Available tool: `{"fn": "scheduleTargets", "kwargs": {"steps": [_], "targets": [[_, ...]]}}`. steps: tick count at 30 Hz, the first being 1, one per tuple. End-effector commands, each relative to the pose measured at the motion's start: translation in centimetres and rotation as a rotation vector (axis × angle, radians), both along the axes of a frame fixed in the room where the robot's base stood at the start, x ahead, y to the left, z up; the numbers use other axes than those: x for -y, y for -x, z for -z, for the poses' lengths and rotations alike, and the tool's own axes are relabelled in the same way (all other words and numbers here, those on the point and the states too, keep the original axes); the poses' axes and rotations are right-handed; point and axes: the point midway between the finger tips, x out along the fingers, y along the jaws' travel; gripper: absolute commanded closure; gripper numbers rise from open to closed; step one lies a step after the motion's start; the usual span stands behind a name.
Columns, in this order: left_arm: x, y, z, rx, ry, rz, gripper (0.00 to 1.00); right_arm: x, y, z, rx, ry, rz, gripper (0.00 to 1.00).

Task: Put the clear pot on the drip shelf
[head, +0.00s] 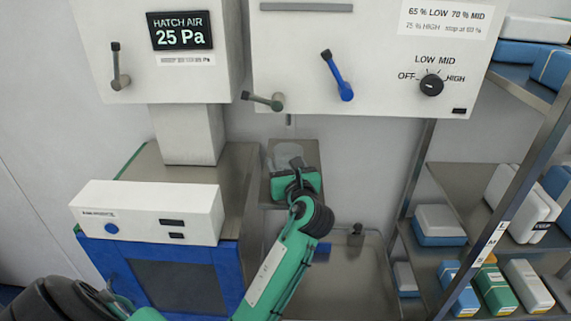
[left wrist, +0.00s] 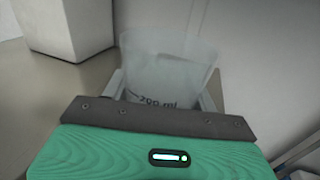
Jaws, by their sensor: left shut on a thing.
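The clear pot (left wrist: 168,62) stands upright in the left wrist view, with a "200 ml" mark on its side. My left gripper (left wrist: 167,95) is shut on it, one finger on each side. In the head view the pot's pale rim (head: 288,155) shows just beyond my left gripper (head: 291,168), over a small metal shelf (head: 308,153) below the wall units. I cannot tell whether the pot's base touches the shelf; the gripper hides it. My right gripper is not in view.
A white box unit (head: 150,207) sits on a blue-framed cabinet (head: 160,280) to the left. Wall panels with levers (head: 345,92) hang above. A metal basin (head: 350,275) lies below right. Racks with blue and white boxes (head: 440,222) stand at right.

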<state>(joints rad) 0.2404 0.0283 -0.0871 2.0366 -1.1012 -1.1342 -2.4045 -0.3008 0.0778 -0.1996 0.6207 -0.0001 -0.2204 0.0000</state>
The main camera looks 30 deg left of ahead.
Motion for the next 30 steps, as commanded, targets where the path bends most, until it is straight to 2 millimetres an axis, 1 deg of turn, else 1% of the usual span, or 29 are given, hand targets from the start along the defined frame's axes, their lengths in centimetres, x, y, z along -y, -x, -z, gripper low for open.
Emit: {"fn": "scheduleTargets", "kwargs": {"steps": [2, 3, 6, 17, 20, 30], "targets": [[0.0, 0.0, 0.2, -0.001, -0.001, 0.0, 0.65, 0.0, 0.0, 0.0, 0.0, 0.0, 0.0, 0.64], [0.0, 0.0, 0.3, -0.001, -0.001, 0.0, 0.38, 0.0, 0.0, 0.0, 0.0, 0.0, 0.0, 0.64], [0.0, 0.0, 0.2, -0.001, -0.001, 0.0, 0.2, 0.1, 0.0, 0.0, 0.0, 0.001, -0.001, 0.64], [0.2, 0.1, 0.1, 0.001, 0.001, 0.001, 0.2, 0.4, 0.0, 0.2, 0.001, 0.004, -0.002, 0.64], [1.3, 0.9, 0.3, 0.001, 0.001, 0.003, 0.2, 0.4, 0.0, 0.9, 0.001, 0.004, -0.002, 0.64], [6.6, 5.6, 0.3, 0.002, 0.002, 0.003, 0.2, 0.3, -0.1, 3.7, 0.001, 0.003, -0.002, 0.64]]}}
